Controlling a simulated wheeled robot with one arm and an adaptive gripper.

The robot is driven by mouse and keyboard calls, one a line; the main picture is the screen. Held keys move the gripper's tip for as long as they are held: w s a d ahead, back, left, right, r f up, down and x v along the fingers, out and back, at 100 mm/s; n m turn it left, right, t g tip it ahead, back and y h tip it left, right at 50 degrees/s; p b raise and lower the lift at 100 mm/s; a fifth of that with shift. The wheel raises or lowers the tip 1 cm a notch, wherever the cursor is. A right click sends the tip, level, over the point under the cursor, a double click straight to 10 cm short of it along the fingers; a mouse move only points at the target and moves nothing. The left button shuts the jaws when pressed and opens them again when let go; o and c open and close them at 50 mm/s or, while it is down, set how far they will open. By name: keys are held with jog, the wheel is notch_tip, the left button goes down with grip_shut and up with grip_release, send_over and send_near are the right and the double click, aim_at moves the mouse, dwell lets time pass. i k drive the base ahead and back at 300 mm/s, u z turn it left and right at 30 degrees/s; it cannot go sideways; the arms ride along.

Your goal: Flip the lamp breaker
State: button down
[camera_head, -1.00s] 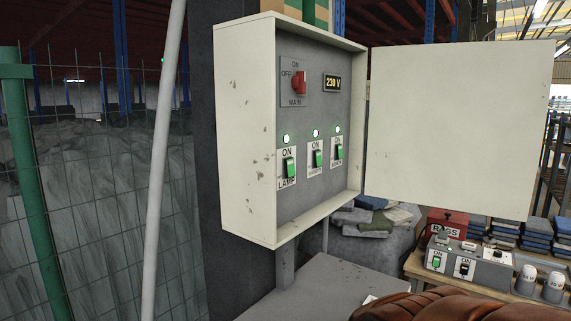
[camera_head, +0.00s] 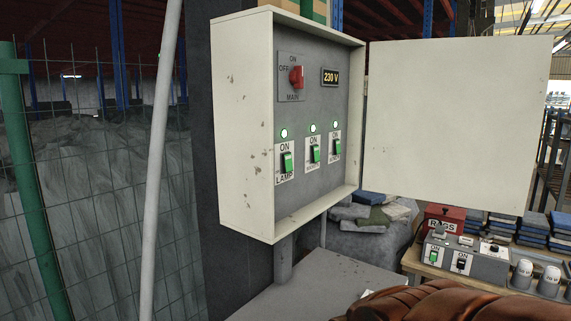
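The lamp breaker (camera_head: 287,162) is a green rocker switch on a white plate marked ON above and LAMP below. It is the leftmost of three breakers in the lower part of the open electrical box (camera_head: 246,130). A green light (camera_head: 284,133) glows above it. Two more green breakers, the middle one (camera_head: 315,154) and the right one (camera_head: 337,147), also have lit green lights above. The red main switch (camera_head: 296,77) sits higher, beside a display (camera_head: 331,77) reading 230 V. My gripper does not show in this view.
The box's door (camera_head: 455,122) stands open to the right. A grey surface (camera_head: 310,292) lies below the box. A pale pole (camera_head: 160,150) and wire fence (camera_head: 100,190) stand left. A bench at right carries a red RAGS box (camera_head: 443,222) and a grey switch unit (camera_head: 465,255).

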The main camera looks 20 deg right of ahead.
aim_at(287, 158)
jog(key=u, duration=3.1)
jog(key=i, duration=0.5)
jog(key=z, duration=2.5)
